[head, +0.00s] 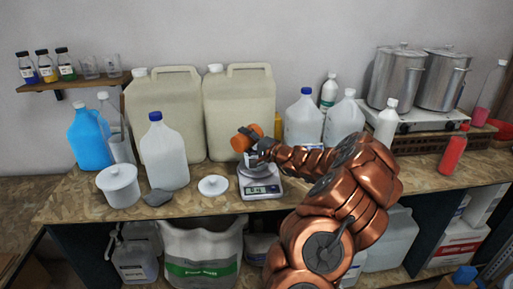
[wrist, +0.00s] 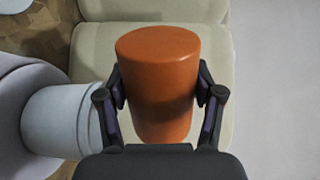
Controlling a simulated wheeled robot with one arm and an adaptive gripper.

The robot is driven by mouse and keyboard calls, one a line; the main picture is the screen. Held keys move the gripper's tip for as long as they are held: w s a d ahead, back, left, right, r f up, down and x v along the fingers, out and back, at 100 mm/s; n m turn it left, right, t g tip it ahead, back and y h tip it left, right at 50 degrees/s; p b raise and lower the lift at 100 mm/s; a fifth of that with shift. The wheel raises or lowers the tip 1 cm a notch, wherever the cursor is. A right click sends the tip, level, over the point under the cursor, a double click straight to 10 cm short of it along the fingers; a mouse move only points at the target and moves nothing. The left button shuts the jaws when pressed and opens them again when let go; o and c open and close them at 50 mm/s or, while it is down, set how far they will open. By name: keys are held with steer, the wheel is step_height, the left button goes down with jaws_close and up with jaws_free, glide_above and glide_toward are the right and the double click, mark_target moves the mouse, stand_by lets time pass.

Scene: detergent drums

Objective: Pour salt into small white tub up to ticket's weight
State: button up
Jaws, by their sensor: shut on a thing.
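My gripper (wrist: 160,95) is shut on an orange cup (wrist: 158,85), one finger on each side. In the head view the orange cup (head: 240,143) is strongly tilted, almost on its side, above the scale (head: 260,190). A small white tub (wrist: 62,118) shows left of the cup in the wrist view, apart from it. In the head view the tub is mostly hidden by my gripper, and seems to be on the scale's plate. The scale's display is lit but too small to read. I see no salt stream, and cannot make out a ticket.
Large beige drums (head: 238,115) stand behind. A white jug (head: 164,155) stands left, other jugs right. A red bottle (head: 453,152) is far right.

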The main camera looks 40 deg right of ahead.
steer(key=shift+d, duration=0.1)
stand_by(0.4)
steer(key=shift+d+r+m+p, duration=0.25)
steer(key=shift+r+m+p, duration=0.1)
steer(key=shift+m+p, duration=0.35)
steer(key=shift+d+r+m+p, duration=0.2)
steer(key=shift+r+m+p, duration=0.1)
steer(key=shift+m+p, duration=0.4)
stand_by(1.3)
steer(key=shift+d+r+m, duration=0.2)
steer(key=shift+d+m, duration=0.05)
steer(key=shift+m, duration=0.45)
stand_by(1.8)
steer(key=f+n+b, duration=0.1)
steer(key=n, duration=0.1)
steer(key=a+f+n+b, duration=0.1)
steer(key=b, duration=0.1)
steer(key=shift+a+f+n, duration=0.3)
steer(key=shift+n, duration=0.1)
steer(key=shift+r+n, duration=0.4)
steer(key=shift+r, duration=0.1)
